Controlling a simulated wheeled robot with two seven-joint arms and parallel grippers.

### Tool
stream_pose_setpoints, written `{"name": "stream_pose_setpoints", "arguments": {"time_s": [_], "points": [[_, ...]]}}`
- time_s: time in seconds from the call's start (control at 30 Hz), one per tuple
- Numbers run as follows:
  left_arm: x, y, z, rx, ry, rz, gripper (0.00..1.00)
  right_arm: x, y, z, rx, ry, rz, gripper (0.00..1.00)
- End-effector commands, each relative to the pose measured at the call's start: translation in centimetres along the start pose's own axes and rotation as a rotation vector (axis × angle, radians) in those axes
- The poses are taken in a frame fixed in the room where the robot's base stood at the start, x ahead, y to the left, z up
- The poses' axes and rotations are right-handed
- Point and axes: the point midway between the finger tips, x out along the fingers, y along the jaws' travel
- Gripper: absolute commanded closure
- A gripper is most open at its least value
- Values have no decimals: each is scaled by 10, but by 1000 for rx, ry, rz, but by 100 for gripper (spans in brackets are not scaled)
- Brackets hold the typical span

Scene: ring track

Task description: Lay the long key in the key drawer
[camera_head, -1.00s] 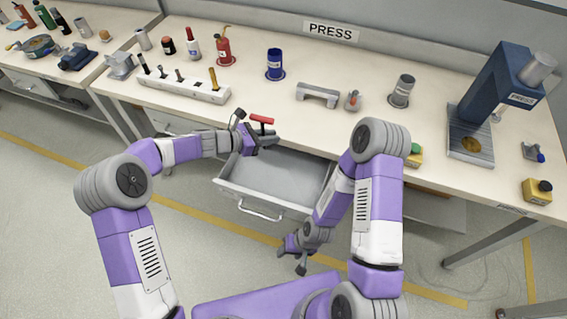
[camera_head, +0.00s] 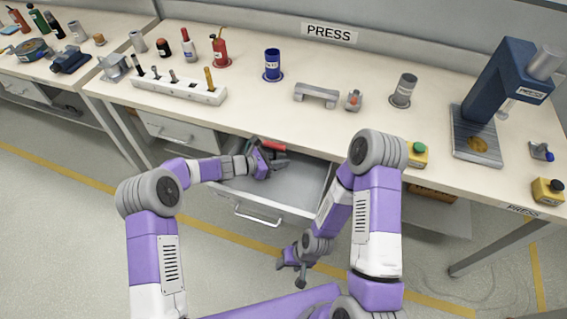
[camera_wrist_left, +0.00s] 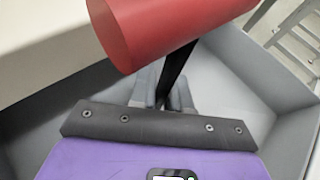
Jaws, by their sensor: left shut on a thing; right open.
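The long key has a red cylindrical handle (camera_head: 272,146) and a dark shaft. In the left wrist view the red handle (camera_wrist_left: 165,28) fills the top, and the dark shaft (camera_wrist_left: 180,72) runs down between the fingers. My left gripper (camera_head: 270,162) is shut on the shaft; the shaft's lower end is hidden. The key drawer (camera_head: 305,187) is pulled out below the bench edge and its visible floor is bare. The gripper and key are over its back left part; I cannot tell whether the key touches the floor. My right gripper (camera_head: 292,272) is open and empty, in front of the drawer.
The bench front edge overhangs the back of the drawer, close to the key. A shut drawer (camera_head: 178,130) is to the left. A tool block (camera_head: 180,90), a blue cup (camera_head: 272,65), a grey bracket (camera_head: 316,95) and a press (camera_head: 500,85) stand on the bench.

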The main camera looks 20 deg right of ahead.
Motion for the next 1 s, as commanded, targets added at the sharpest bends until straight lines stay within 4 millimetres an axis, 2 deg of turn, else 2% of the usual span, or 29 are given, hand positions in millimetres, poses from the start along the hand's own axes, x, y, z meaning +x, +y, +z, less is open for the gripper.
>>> {"name": "stream_pose_setpoints", "arguments": {"time_s": [0.03,0.1,0.2,0.6,0.63,0.77,1.0], "points": [[11,-1,2,4,0,-2,100,5,2,0,0,0,0,45],[16,0,-2,-2,2,1,100,10,4,0,0,0,0,45],[17,0,-8,-2,1,0,100,12,5,0,0,0,0,45],[18,0,-11,-2,0,1,100,15,6,-1,0,0,0,45],[18,0,-10,-1,1,1,79,14,5,-1,0,0,0,45],[18,0,-10,-1,1,1,59,14,5,-1,0,0,0,45],[18,0,-10,-1,0,0,58,14,5,-1,0,0,0,45]]}}
